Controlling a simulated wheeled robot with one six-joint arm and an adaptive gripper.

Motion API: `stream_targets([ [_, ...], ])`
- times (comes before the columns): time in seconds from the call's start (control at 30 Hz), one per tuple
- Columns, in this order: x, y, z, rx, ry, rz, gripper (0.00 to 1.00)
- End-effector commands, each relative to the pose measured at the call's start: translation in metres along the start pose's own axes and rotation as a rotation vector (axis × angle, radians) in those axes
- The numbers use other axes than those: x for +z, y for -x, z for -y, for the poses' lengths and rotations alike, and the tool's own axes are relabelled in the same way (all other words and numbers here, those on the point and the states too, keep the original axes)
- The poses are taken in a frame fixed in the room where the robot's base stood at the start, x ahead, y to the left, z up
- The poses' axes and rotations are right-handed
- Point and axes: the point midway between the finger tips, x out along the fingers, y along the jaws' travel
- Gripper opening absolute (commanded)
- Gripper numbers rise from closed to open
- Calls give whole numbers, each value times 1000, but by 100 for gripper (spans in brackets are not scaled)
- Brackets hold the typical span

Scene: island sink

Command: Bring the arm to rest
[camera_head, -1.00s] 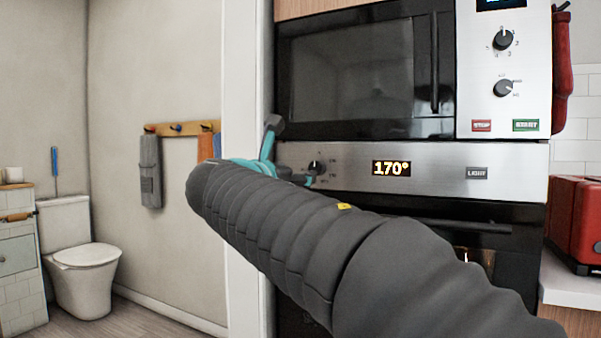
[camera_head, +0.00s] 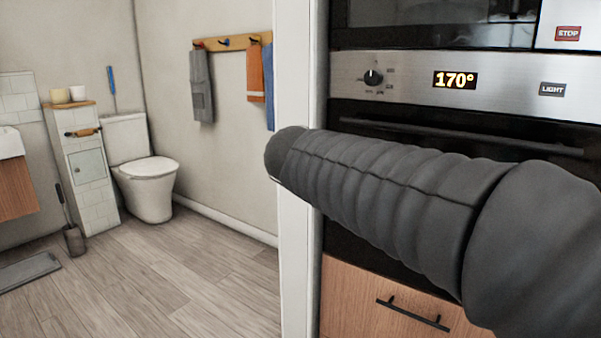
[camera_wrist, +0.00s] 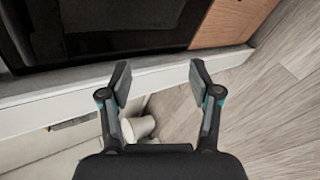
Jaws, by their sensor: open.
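My gripper (camera_wrist: 160,88) shows in the wrist view with its two fingers spread apart and nothing between them. Beyond the fingers are the white panel edge of the oven unit and the floor. In the head view my dark grey arm reaches across from the lower right toward the middle, in front of the oven; the gripper itself is hidden behind the arm there. The oven (camera_head: 500,79) has a knob (camera_head: 373,78) and a display (camera_head: 455,80) reading 170°.
A white wall end (camera_head: 295,240) stands close by my arm's far end. A wooden drawer with a black handle (camera_head: 414,314) is below the oven. At the left are a toilet (camera_head: 148,185), a tiled cabinet (camera_head: 88,175) and hanging towels (camera_head: 202,87). The wood floor (camera_head: 200,270) is clear in the middle.

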Motion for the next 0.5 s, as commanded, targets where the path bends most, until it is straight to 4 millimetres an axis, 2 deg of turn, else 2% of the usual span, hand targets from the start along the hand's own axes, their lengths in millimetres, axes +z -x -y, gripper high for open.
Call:
stream_targets([
  [0.03, 9, -2, 31, -75, -120, -19, 63],
  [0.17, 26, 0, 111, -279, -472, -45, 63],
  [0.3, 47, 14, 193, -484, -855, -22, 63],
  [0.4, 59, 27, 243, -597, -1085, 5, 63],
  [0.5, 70, 39, 280, -668, -1243, 21, 63],
])
